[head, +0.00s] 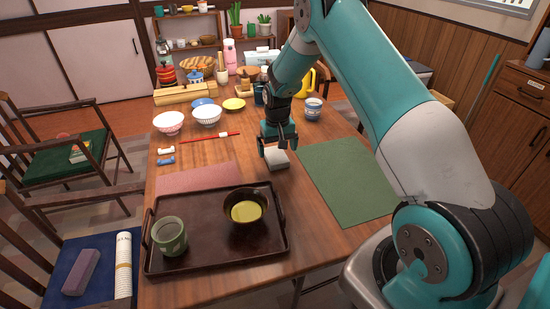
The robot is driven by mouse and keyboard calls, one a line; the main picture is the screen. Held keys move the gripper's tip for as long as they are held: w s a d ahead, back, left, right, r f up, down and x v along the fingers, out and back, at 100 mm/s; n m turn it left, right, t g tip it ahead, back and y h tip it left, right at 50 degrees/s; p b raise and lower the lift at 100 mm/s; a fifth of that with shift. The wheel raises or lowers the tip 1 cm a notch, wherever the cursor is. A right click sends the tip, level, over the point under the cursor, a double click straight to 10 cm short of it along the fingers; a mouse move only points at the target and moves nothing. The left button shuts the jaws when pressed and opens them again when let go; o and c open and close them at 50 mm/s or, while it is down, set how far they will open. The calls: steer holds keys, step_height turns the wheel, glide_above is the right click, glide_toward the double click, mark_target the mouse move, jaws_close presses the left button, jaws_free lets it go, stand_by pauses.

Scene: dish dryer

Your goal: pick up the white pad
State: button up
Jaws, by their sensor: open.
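The white pad (277,160) is a small pale block lying on the wooden table, left of the green mat. My gripper (275,147) is right above the pad, pointing down, with its fingers open. The fingers hide part of the pad's back edge. I cannot tell whether they touch it.
A dark tray (178,264) with a green cup (170,236) and a brown bowl (247,206) fills the table front. A green mat (347,180) lies right, a pink mat (199,179) left. A red stick (208,137) and white bowls (206,116) lie behind.

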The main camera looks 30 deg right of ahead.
mark_target(278, 159)
steer(key=shift+d+f+p, duration=0.2)
steer(key=shift+f+p, duration=0.15)
steer(key=shift+f, duration=2.35)
steer(key=c, duration=1)
